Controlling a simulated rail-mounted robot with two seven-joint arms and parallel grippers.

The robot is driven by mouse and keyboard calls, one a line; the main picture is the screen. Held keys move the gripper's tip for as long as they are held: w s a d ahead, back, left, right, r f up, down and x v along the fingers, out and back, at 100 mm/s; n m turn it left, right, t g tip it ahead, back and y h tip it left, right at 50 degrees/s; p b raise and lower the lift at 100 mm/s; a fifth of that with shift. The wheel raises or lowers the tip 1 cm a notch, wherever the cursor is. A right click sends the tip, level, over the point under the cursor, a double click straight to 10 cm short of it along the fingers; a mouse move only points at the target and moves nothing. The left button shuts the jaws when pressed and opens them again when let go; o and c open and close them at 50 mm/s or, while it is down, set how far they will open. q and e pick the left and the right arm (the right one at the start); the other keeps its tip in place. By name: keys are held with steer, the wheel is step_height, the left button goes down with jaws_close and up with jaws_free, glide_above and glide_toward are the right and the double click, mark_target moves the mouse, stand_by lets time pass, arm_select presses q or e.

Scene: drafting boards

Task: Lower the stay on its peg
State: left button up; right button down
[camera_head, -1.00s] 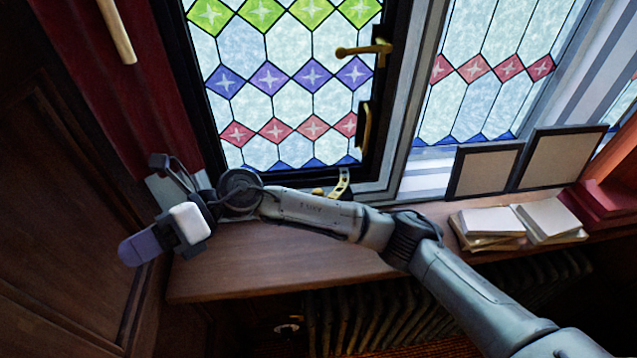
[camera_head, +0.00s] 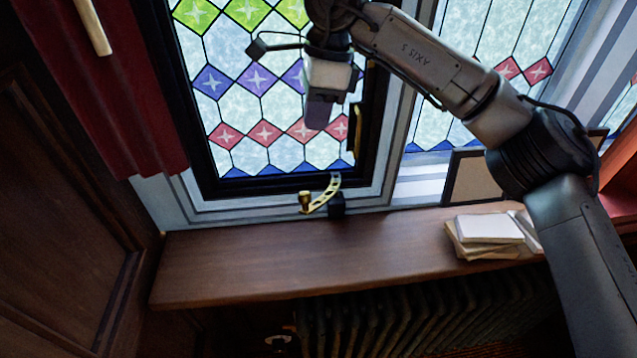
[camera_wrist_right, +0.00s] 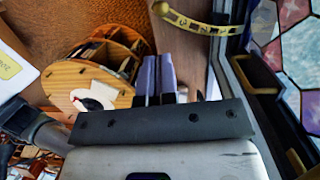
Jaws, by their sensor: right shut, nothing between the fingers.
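The stay (camera_head: 326,192) is a curved brass bar with holes at the foot of the dark-framed stained-glass casement. In the head view a brass knob (camera_head: 305,201) is at its lower left end, and a small black block (camera_head: 337,206) is beside it; I cannot tell whether the stay rests on a peg. My right gripper (camera_head: 318,114) is in front of the panes, above the stay and apart from it. In the right wrist view its purple fingers (camera_wrist_right: 157,78) are together and empty. The stay (camera_wrist_right: 195,23) crosses beyond them. My left gripper is out of view.
The wooden sill (camera_head: 290,258) is mostly clear. Books or papers (camera_head: 485,232) and a framed panel (camera_head: 474,178) stand at its right. A red curtain (camera_head: 110,100) hangs left, and a radiator (camera_head: 400,320) is below. A wooden reel (camera_wrist_right: 100,75) shows in the wrist view.

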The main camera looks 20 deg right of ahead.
mark_target(306, 193)
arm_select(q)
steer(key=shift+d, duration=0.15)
arm_select(e)
steer(key=shift+d+r, duration=0.2)
steer(key=shift+d, duration=0.1)
steer(key=f+p, duration=0.1)
steer(key=f, duration=0.3)
steer(key=a+f+p, duration=0.1)
steer(key=f, duration=0.3)
steer(key=a+f+p, duration=0.1)
steer(key=f, duration=0.3)
steer(key=shift+s+a+f+p, duration=0.2)
steer(key=shift+p, duration=0.2)
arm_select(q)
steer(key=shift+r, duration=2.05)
arm_select(e)
steer(key=shift+a+f, duration=0.15)
steer(key=shift+f, duration=0.6)
